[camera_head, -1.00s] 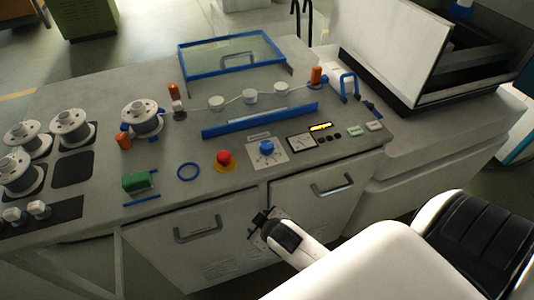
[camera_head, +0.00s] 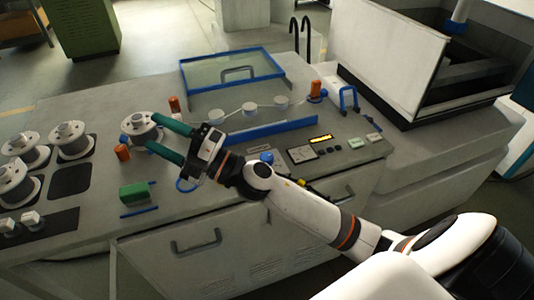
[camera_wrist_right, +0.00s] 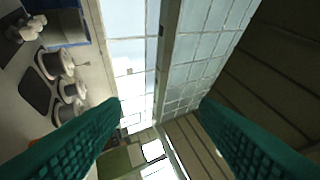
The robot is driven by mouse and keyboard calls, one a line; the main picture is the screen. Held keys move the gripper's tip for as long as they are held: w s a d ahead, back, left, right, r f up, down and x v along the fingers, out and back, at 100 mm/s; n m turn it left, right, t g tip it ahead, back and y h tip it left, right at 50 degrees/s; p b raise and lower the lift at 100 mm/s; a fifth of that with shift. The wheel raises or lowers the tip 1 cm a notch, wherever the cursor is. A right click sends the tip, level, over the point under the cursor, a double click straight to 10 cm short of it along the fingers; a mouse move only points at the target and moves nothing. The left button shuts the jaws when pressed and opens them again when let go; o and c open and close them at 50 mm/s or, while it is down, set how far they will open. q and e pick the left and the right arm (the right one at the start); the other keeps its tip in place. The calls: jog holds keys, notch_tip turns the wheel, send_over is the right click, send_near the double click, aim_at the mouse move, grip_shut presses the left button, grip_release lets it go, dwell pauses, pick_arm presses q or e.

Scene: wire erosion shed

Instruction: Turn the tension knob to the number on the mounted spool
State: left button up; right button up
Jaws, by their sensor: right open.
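The blue tension knob (camera_head: 267,157) sits on the console's sloping panel, partly covered by my right arm; its dial marks are not readable. A grey-white spool (camera_head: 140,120) is mounted at the upper left of the panel; I can read no number on it. My right gripper (camera_head: 152,132) is open and empty. Its two green fingers point left and overlap the mounted spool in the head view; I cannot tell whether they touch it. In the right wrist view the fingers (camera_wrist_right: 160,130) stand wide apart with nothing between them. My left gripper is not in view.
Several loose spools (camera_head: 72,138) stand at the left, also seen in the wrist view (camera_wrist_right: 56,62). A green block (camera_head: 135,194), orange posts (camera_head: 123,153) and a blue-framed clear cover (camera_head: 232,68) surround the panel. A lit yellow display (camera_head: 320,138) is right of the knob.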

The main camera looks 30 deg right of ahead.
jog(key=s+a+n+g+y, duration=0.1)
jog(key=a+n+g+y, duration=0.3)
jog(key=n+g, duration=0.6)
jog(key=n+g+h, duration=0.6)
jog(key=g+h, duration=0.1)
jog(key=h, duration=1.2)
send_near(267, 156)
notch_tip(267, 156, down, 9)
jog(key=p, duration=0.3)
jog(key=shift+a+f, duration=0.1)
jog(key=c, duration=1)
